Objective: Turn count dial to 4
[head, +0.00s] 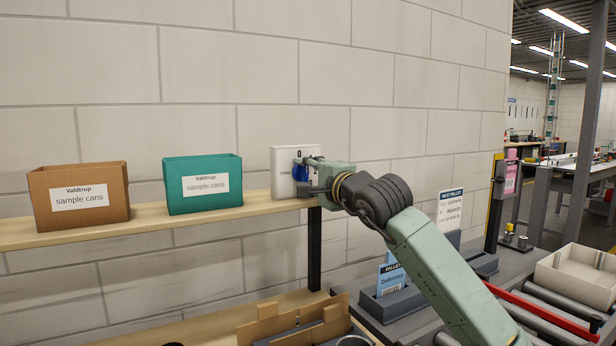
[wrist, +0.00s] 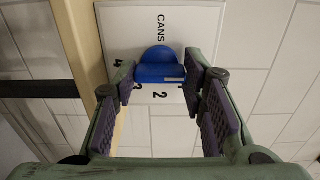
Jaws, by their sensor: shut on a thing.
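The count dial (wrist: 157,58) is a blue knob with a raised grip bar, on a white panel (head: 282,160). In the wrist view the panel shows CANS and printed numbers including 4 and 2. A pale line marks the bar at its right part, on the side away from the shelf; the number it faces is hidden or unclear. My gripper (wrist: 160,78) is shut on the dial, with one fingertip at each end of the bar. In the head view my gripper (head: 309,174) covers part of the dial, and a 0 shows above it.
The panel stands on a wooden shelf (head: 150,218) against a block wall. A brown box (head: 78,211) and a teal box (head: 203,204), both labelled sample cans, stand left of it. A roller conveyor (head: 550,312) and a pale bin (head: 575,270) are at the lower right.

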